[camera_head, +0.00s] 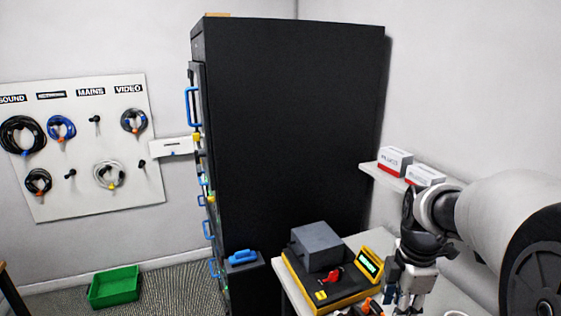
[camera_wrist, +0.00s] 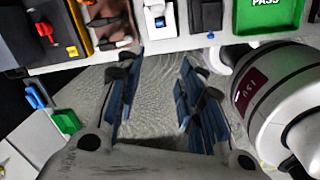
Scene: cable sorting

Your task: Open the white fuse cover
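A small white piece with a blue part (camera_wrist: 157,18) lies on the light table at the top of the wrist view; it may be the white fuse cover, but I cannot tell for sure. A white panel (camera_head: 172,147) also juts from the left side of the black cabinet in the head view. My gripper (camera_wrist: 158,63) is open and empty, its two fingers well apart over the floor in front of the table edge. It also shows in the head view (camera_head: 408,290), at the right by the table, partly cut off by the frame.
A grey-topped tester (camera_head: 317,246) with a red knob and yellow display stands on the table. The wrist view shows a brown tool tray (camera_wrist: 105,20), a black block (camera_wrist: 206,15) and a green PASS tray (camera_wrist: 268,18). The black cabinet (camera_head: 290,130) stands behind. White boxes (camera_head: 396,162) sit on a shelf.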

